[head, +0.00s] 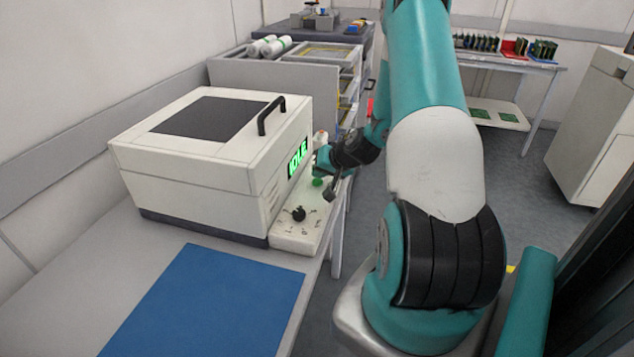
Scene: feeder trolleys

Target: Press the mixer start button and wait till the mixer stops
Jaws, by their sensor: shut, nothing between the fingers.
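The mixer (200,170) is a white box with a dark lid panel and a black handle, standing on the grey bench at the left. Its display (298,157) reads IDLE in green. A control ledge (292,235) runs along its front with a black knob (298,214) and a green button (317,182). My gripper (329,192) is shut and empty, fingers pointing down beside the green button. I cannot tell whether it touches the button. My arm hides part of the space behind the gripper.
A blue mat (210,305) lies on the bench in front of the mixer. A grey drawer unit (270,77) with white rolls stands behind it. A table with boards (500,62) is at the back, and a white cabinet (592,125) is at the right. Open floor lies between.

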